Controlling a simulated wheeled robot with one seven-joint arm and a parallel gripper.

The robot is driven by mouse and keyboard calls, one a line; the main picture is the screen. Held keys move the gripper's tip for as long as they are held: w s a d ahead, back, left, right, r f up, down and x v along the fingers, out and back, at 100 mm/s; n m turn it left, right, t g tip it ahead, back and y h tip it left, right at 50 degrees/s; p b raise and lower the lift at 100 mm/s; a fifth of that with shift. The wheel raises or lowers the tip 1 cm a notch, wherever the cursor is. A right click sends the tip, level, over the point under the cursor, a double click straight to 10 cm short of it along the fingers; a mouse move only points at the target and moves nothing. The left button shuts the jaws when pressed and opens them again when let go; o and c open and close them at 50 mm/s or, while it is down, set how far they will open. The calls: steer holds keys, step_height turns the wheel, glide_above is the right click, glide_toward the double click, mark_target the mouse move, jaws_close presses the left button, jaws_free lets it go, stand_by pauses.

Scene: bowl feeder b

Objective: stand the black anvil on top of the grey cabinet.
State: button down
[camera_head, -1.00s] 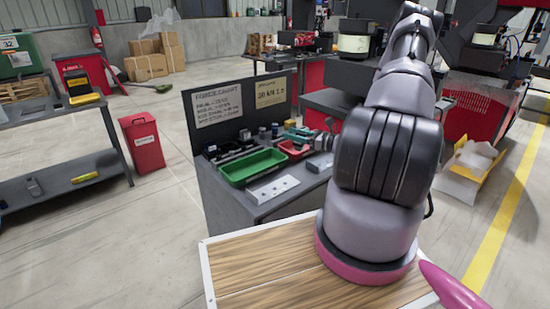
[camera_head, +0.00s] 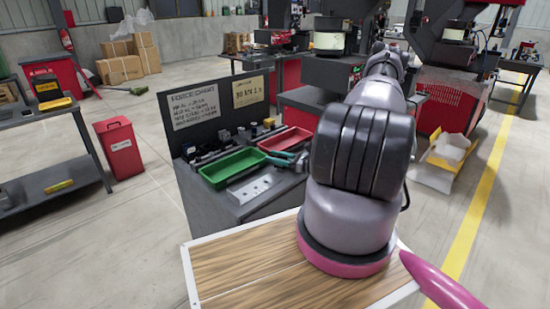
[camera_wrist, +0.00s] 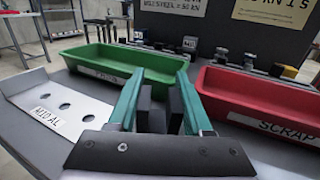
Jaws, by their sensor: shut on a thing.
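My gripper (camera_wrist: 157,112) has teal fingers and is shut on a black thing, which I take for the black anvil; its shape is hard to make out between the dark pads. In the head view my gripper (camera_head: 290,161) is small and partly hidden by my arm, over the front right of the dark grey cart. This cart (camera_head: 197,202), perhaps the grey cabinet, has a green tray (camera_head: 232,168) and a red tray (camera_head: 286,140) on top. In the wrist view the fingers are in front of the gap between these trays. I cannot tell whether the held thing touches anything.
A white plate with holes (camera_head: 253,188) lies in front of the green tray. Several small dark items stand along the back, below an upright board (camera_head: 212,110) with signs. A red bin (camera_head: 119,148) and a bench stand left; red and black machines stand behind.

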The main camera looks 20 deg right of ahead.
steer(key=shift+f, duration=0.15)
steer(key=shift+c, duration=1.6)
jaws_free()
